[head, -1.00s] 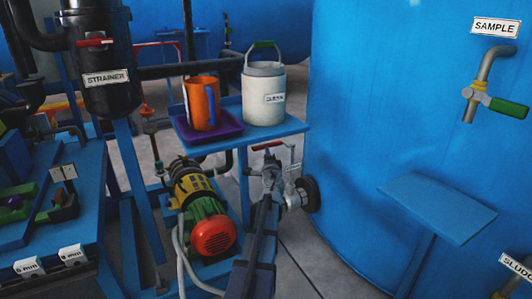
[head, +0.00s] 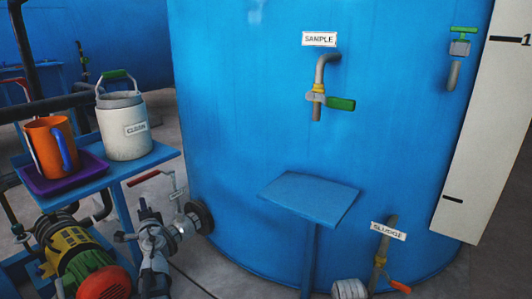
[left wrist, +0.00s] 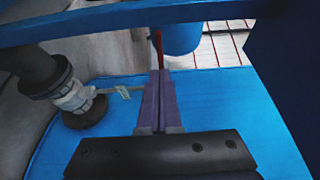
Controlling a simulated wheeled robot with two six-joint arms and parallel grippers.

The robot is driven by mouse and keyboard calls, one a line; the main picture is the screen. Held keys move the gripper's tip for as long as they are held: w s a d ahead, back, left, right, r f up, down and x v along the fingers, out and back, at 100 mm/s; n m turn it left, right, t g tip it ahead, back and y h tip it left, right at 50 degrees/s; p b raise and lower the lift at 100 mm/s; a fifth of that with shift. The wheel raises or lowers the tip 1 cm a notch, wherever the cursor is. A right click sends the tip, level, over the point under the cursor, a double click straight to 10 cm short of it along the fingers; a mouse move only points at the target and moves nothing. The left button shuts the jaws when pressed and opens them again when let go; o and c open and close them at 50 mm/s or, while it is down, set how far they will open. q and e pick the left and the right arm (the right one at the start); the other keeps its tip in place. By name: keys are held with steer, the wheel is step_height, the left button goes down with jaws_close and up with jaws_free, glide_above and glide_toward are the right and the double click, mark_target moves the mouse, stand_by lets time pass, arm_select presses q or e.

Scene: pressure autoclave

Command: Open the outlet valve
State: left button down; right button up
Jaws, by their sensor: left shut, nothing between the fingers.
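A valve with a red lever (head: 143,178) sits on the pipe by the dark flange (head: 200,217) low on the big blue tank; I take it for the outlet valve. The lever points left in the head view. My left gripper (head: 148,212) is just below the lever, partly in front of the valve body. Its fingers (left wrist: 157,78) are shut and empty. In the left wrist view a thin red bar (left wrist: 158,48) shows just past the fingertips; I cannot tell whether they touch it. The flange is also at the left there (left wrist: 85,110). My right gripper is not seen.
A blue stand (head: 165,155) with an orange mug (head: 50,147) and a white CLEAN jug (head: 123,128) is at the left, above a pump (head: 75,255). A blue shelf (head: 310,200), SAMPLE tap (head: 318,92) and SLUDGE tap (head: 380,262) are to the right.

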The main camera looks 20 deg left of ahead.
arm_select(q)
steer(key=d+f+n+g+h+p, duration=0.2)
steer(key=d+f, duration=0.1)
steer(key=d, duration=0.7)
steer(key=d+f+n+g+h+p, duration=0.2)
steer(key=d+f, duration=0.2)
steer(key=d, duration=0.6)
steer(key=d+f+n+g+h+p, duration=0.1)
steer(key=d+f+n+g+h, duration=0.15)
steer(key=d, duration=0.85)
steer(key=s+d+f+m+g+h+p, duration=0.1)
steer(key=s+d+g+h, duration=0.1)
steer(key=s+d, duration=0.45)
steer(key=s+d+f+m+g+h+p, duration=0.1)
steer(key=s+d+g+h, duration=0.15)
steer(key=d, duration=0.65)
steer(key=s+d+f+g+h+p, duration=0.1)
steer(key=s+d+f+p, duration=0.1)
steer(key=s+d, duration=0.45)
step_height(320, 180, up, 38)
steer(key=w+p, duration=0.1)
steer(key=p, duration=3.5)
steer(key=shift+w+d+f+p, duration=0.25)
steer(key=shift+w+d+p, duration=0.1)
steer(key=shift+w+p, duration=0.05)
